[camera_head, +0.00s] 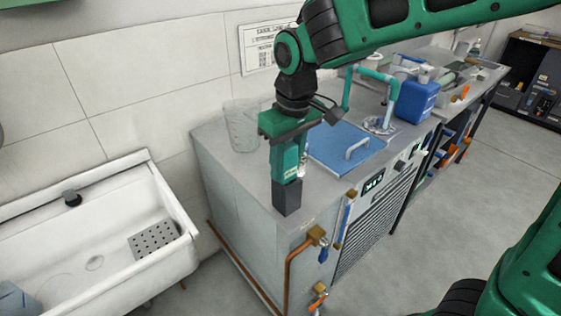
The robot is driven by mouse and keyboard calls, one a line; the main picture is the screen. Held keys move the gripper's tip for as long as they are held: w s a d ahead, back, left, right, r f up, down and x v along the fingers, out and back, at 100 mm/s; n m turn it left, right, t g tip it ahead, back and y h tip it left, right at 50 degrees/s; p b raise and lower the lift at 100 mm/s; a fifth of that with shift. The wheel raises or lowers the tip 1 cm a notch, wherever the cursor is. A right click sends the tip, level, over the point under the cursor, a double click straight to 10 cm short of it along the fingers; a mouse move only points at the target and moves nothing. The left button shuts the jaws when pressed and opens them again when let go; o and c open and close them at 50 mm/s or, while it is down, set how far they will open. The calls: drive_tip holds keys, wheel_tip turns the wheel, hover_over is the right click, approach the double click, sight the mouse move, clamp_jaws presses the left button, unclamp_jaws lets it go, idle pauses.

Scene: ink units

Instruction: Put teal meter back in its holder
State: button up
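The teal meter (285,162) stands upright near the front left corner of the grey cabinet top. Its lower end meets a dark grey block-shaped holder (287,197); I cannot tell how deep it sits in it. My gripper (287,135) points down from above, right at the meter's upper end. The fingers seem to be around the meter's top, but the gripper body and the meter's similar colour hide the contact, so the grip is unclear.
A clear beaker (242,126) stands behind and left of my gripper. A white sink (90,235) is at the left. Pipes and valves (317,236) run down the cabinet's front.

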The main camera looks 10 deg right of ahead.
drive_tip(key=o, duration=0.3)
drive_tip(key=shift+o, duration=0.2)
drive_tip(key=shift+r, duration=0.1)
drive_tip(key=r, duration=0.8)
drive_tip(key=s+r, duration=0.1)
drive_tip(key=r, duration=0.3)
drive_tip(key=shift+s+d, duration=0.1)
drive_tip(key=shift+d, duration=0.3)
drive_tip(key=shift+f, duration=0.1)
drive_tip(key=s+d+f+m, duration=0.3)
drive_tip(key=d, duration=0.9)
drive_tip(key=s+d+f+m, duration=0.2)
drive_tip(key=d+f+m, duration=0.15)
drive_tip(key=d, duration=0.75)
drive_tip(key=s+d+f+m, duration=0.3)
drive_tip(key=s+d, duration=0.2)
drive_tip(key=s, duration=0.2)
drive_tip(key=s+d+f+m+g, duration=0.1)
drive_tip(key=s+d+f+m, duration=0.2)
drive_tip(key=s, duration=0.5)
drive_tip(key=shift+d+f+m+h, duration=0.35)
drive_tip(key=shift+d+f, duration=0.4)
drive_tip(key=shift+d, duration=0.6)
